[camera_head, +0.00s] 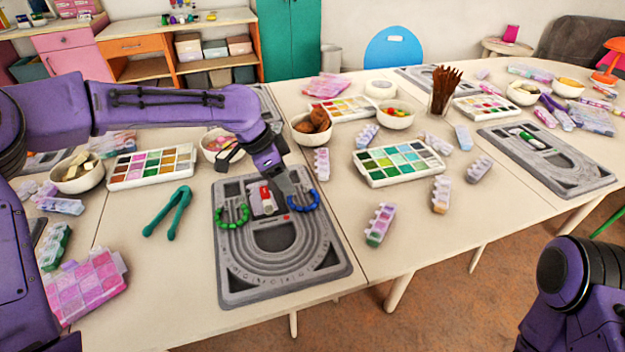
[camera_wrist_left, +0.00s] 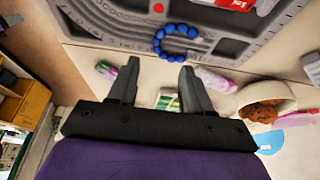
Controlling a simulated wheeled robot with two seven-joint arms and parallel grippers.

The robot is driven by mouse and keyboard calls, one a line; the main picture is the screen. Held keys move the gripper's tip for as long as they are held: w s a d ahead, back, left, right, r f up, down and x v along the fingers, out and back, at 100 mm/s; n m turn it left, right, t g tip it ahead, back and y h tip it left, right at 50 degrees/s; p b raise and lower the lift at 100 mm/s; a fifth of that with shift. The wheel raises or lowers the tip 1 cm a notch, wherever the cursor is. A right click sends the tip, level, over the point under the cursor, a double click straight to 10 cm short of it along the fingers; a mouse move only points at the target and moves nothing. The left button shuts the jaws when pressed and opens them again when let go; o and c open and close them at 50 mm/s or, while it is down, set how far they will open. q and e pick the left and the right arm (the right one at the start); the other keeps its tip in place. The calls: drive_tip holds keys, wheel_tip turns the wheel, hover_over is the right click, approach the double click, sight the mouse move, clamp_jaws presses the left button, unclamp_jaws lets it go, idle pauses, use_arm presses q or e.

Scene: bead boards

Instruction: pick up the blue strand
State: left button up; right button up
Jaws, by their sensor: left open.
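The blue strand (camera_head: 303,209) is a curved, open loop of round beads on the right part of the grey bead board (camera_head: 285,283). It also shows in the left wrist view (camera_wrist_left: 158,42), just beyond my fingertips. My left gripper (camera_head: 293,193) is open above the board, close to the blue strand. In the left wrist view its two fingers (camera_wrist_left: 159,68) stand apart with nothing held between them. I cannot tell whether a fingertip touches the beads. My right arm shows at the lower right, with its gripper out of view.
A green strand (camera_head: 232,224) lies on the same board, left of a small red and white item (camera_head: 266,197). Green tongs (camera_head: 168,212) lie left of the board. A paint tray (camera_head: 398,161), bowls and bead boxes crowd the table behind.

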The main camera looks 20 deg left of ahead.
sight(306, 207)
use_arm(q)
drive_tip(key=x, duration=0.3)
drive_tip(key=shift+w+f, duration=0.1)
drive_tip(key=shift+s+d+f, duration=0.2)
drive_tip(key=shift+s+f, duration=0.05)
drive_tip(key=shift+s, duration=0.05)
drive_tip(key=shift+d+f, duration=0.1)
drive_tip(key=shift+f, duration=0.25)
drive_tip(key=x, duration=0.5)
drive_tip(key=shift+w+d+f, duration=0.15)
drive_tip(key=shift+w+d, duration=0.1)
drive_tip(key=shift+w, duration=0.05)
clamp_jaws()
